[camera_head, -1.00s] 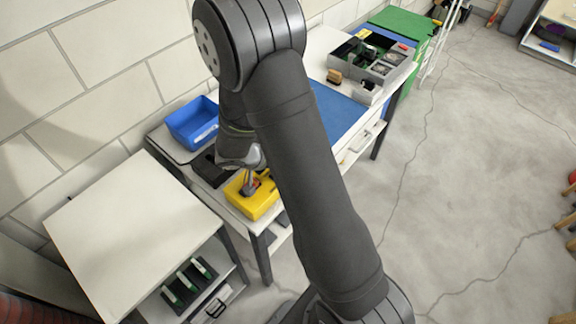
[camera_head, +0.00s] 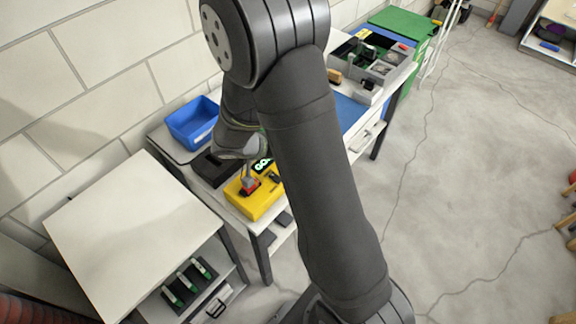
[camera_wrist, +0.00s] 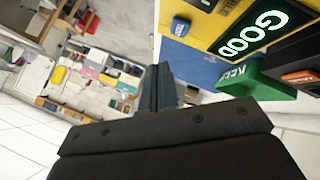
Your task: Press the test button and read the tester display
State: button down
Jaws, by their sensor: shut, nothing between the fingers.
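The yellow tester (camera_head: 262,205) sits on the near end of the white bench. Its display (camera_head: 263,164) is partly hidden by my arm in the head view. In the wrist view the display (camera_wrist: 255,32) is lit and reads "GOOD" in green letters on the yellow tester (camera_wrist: 187,62). A red part (camera_head: 250,185) shows on top of the tester near my fingertips. My gripper (camera_head: 246,170) is over the tester, shut and empty. Its fingers also show in the wrist view (camera_wrist: 160,85). I cannot tell whether the fingertips touch the red part.
A blue bin (camera_head: 193,124) and a dark box (camera_head: 212,168) stand beside the tester. A grey divided tray (camera_head: 372,62) is farther along the bench. A white-topped cabinet (camera_head: 130,225) is at the left. A green box marked "KEEP" (camera_wrist: 240,78) shows in the wrist view.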

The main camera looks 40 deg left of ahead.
jog(key=shift+r, duration=1.15)
jog(key=shift+f, duration=0.1)
notch_tip(320, 180, up, 4)
jog(key=shift+r, duration=0.1)
jog(key=shift+f, duration=0.2)
dwell(0.3)
